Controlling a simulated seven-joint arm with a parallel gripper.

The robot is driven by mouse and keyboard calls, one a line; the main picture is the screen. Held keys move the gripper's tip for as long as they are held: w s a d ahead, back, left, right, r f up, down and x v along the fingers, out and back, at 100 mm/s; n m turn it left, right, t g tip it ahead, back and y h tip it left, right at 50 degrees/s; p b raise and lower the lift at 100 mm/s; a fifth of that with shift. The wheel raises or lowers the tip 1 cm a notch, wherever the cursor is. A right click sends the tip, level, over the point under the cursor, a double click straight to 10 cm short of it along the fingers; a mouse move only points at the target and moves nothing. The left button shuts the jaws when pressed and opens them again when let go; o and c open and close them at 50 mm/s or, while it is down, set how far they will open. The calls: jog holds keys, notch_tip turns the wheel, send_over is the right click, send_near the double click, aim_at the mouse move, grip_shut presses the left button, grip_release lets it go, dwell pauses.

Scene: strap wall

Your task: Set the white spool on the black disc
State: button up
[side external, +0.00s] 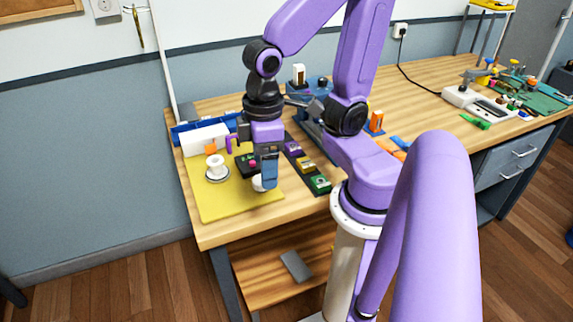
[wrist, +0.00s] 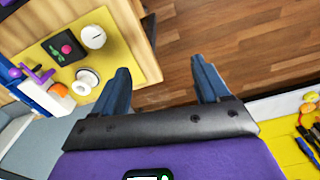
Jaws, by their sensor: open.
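The white spool (side external: 215,162) stands upright on the left part of the yellow mat. A dark-edged round base (side external: 217,177) shows under it, seemingly the black disc, mostly covered. In the wrist view the spool (wrist: 88,76) is at left, with a thin dark rim beside it. My gripper (side external: 268,185) is to the right of the spool and apart from it. In the wrist view my gripper (wrist: 161,72) has its two blue fingers wide apart with nothing between them.
A round white object (side external: 258,184) sits near my fingers, partly hidden; it also shows in the wrist view (wrist: 93,37). A black block with a pink top (wrist: 66,48) is beside it. The yellow mat's (side external: 222,208) front is clear. A white box (side external: 205,139) stands behind.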

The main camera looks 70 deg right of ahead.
jog(key=s+n, duration=0.4)
jog(key=n, duration=0.1)
jog(key=shift+s+d, duration=0.15)
jog(key=shift+d, duration=0.1)
dwell(1.8)
